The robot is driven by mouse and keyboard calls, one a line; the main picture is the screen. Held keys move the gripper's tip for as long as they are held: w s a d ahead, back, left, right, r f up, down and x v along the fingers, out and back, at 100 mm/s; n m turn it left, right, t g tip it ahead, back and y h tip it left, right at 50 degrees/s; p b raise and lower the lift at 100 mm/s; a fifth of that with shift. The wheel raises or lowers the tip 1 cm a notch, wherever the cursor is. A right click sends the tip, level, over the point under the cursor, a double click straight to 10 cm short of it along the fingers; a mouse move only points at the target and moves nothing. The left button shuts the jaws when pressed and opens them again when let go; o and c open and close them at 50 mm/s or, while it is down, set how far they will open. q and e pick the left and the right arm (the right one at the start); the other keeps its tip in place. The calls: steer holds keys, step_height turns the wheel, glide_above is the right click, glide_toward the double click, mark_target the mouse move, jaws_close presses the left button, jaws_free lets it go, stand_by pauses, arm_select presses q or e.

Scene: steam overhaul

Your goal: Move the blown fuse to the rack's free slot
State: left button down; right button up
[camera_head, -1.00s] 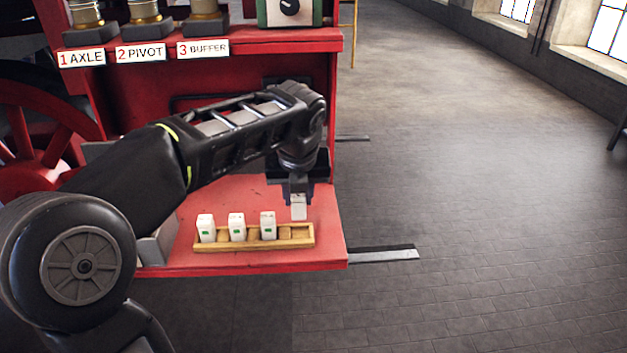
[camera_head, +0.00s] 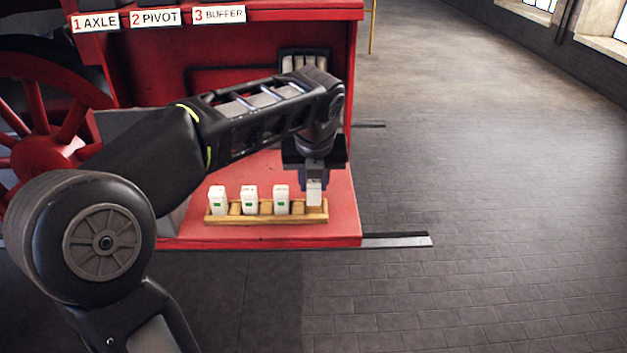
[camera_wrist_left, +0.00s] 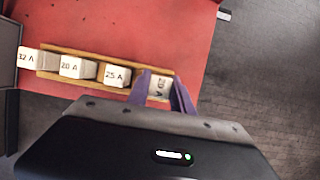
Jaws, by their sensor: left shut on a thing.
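My left gripper (camera_head: 314,183) is shut on a white fuse (camera_head: 314,194), held upright at the right end of the wooden rack (camera_head: 266,219). The fuse's lower end is at the rack's rim; I cannot tell how deep it sits. In the left wrist view the purple fingers (camera_wrist_left: 162,92) flank this fuse (camera_wrist_left: 160,88), which reads 20 A. Three white fuses stand in the rack, marked 32 A (camera_wrist_left: 27,59), 20 A (camera_wrist_left: 73,67) and 25 A (camera_wrist_left: 116,74). In the head view they show green marks. My right gripper is not in view.
The rack stands on a red shelf (camera_head: 335,222) near its front edge. A holder with several pale fuses (camera_head: 304,62) is on the red wall behind my arm. Labels 1 AXLE, 2 PIVOT and 3 BUFFER (camera_head: 219,15) hang above. Open floor (camera_head: 480,200) lies to the right.

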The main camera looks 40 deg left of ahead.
mark_target(313, 182)
arm_select(q)
steer(key=shift+f+b, duration=0.95)
steer(key=shift+f, duration=0.25)
stand_by(0.6)
steer(key=c, duration=1.1)
jaws_free()
steer(key=shift+o, duration=0.2)
steer(key=shift+v, duration=3.85)
